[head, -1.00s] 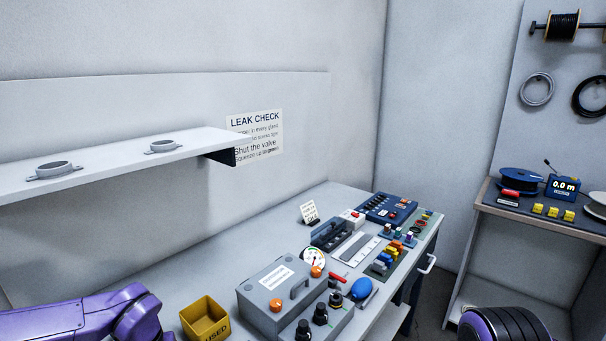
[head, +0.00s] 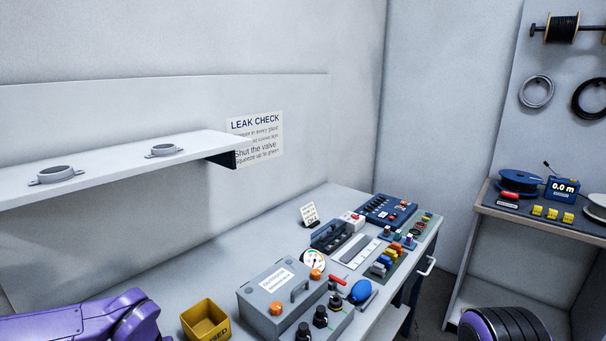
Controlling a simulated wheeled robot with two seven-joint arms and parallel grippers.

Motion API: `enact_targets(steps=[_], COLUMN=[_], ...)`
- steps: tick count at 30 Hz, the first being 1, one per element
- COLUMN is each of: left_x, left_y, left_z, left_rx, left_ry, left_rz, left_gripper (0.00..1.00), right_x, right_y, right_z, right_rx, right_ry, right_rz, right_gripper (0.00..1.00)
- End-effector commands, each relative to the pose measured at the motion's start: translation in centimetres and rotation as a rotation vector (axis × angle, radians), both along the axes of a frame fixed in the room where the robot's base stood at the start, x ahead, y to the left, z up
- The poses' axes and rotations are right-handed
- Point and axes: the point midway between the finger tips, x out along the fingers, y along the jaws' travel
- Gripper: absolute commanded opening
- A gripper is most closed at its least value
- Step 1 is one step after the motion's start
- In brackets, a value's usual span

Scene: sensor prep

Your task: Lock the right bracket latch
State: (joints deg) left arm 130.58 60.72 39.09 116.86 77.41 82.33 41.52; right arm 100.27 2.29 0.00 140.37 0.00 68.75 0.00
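Two grey ring-shaped brackets sit on the white wall shelf (head: 115,168). The right bracket (head: 167,150) is near the shelf's right end, and the left bracket (head: 57,175) is further left. Both rings look empty. The right bracket's latch is too small to make out, so I cannot tell its state. My purple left arm shows at the lower left, below the shelf, and part of my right arm shows at the bottom right. Neither gripper is in view, and neither visible arm part touches a bracket.
A leak check sign (head: 255,137) hangs beside the shelf's end. A side table (head: 480,199) stands at right.

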Motion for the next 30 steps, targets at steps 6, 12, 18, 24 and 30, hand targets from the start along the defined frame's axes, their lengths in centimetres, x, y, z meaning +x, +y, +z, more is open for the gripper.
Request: enact_targets(steps=[6, 12, 18, 24, 30], left_x=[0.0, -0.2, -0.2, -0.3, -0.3], left_y=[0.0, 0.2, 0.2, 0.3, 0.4], left_z=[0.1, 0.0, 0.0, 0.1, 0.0], left_rx=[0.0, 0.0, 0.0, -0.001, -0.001], left_ry=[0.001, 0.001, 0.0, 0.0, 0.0], left_rz=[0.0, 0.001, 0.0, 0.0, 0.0], left_gripper=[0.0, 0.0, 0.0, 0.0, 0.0], right_x=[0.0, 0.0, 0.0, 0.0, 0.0], right_y=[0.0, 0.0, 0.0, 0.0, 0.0], right_z=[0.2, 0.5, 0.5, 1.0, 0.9], right_rx=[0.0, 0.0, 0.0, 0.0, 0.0], right_ry=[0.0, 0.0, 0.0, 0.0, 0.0], right_rz=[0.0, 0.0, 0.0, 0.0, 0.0], right_gripper=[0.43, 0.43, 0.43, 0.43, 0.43])
